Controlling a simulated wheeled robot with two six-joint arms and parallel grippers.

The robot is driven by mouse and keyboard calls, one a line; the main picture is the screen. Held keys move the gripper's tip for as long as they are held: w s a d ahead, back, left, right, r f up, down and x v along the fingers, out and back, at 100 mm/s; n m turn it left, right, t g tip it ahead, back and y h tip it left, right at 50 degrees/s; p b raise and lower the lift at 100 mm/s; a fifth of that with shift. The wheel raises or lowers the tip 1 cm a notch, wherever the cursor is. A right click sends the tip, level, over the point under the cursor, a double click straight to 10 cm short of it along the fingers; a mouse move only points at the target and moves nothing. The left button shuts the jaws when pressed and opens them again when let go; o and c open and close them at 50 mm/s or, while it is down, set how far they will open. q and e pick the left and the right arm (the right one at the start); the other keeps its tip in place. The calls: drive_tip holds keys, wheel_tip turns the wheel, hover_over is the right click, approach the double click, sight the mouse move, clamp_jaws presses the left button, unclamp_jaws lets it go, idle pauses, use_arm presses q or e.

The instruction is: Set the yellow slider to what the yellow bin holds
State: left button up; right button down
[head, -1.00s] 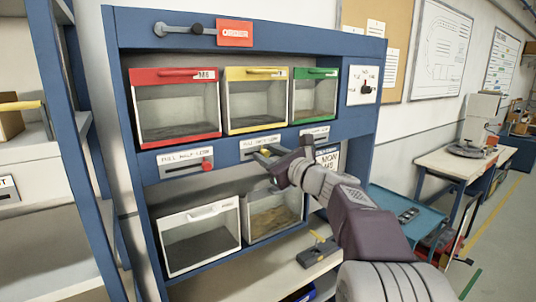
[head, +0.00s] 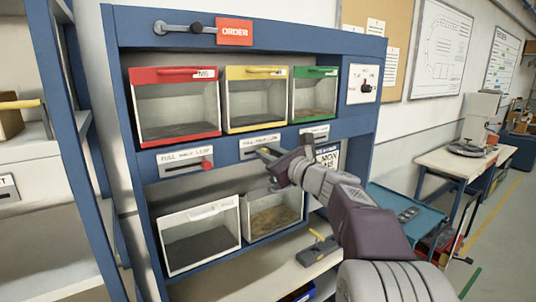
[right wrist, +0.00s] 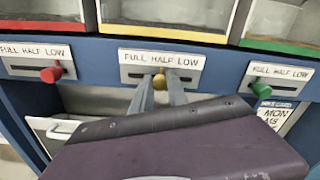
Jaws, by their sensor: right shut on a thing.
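The yellow slider's knob (right wrist: 159,77) sits on a white plate (right wrist: 135,71) marked FULL, HALF, LOW, and stands beneath HALF, near the middle of its slot. My right gripper (right wrist: 160,86) is shut on this knob, one finger on each side; in the head view the gripper (head: 264,153) covers the knob. The yellow bin (head: 255,72) is in the upper row, between the red and green bins, with a clear front. A shallow layer seems to lie at its bottom, but the level is hard to read. My left gripper is out of view.
The red slider knob (right wrist: 52,74) is to the left and the green one (right wrist: 262,90) to the right on the same blue rail. Two white-framed bins, left (head: 200,236) and right (head: 270,214), sit below. An ORDER sign (head: 234,32) with a lever is on top.

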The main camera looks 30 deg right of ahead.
idle(0.6)
drive_tip(key=d, duration=0.4)
drive_tip(key=shift+w+r+p, duration=0.1)
drive_tip(key=shift+w+p, duration=0.05)
drive_tip(key=shift+p, duration=0.15)
drive_tip(key=c, duration=1.6)
unclamp_jaws()
drive_tip(key=shift+d, duration=0.1)
drive_tip(key=o, duration=0.3)
drive_tip(key=shift+d, duration=0.25)
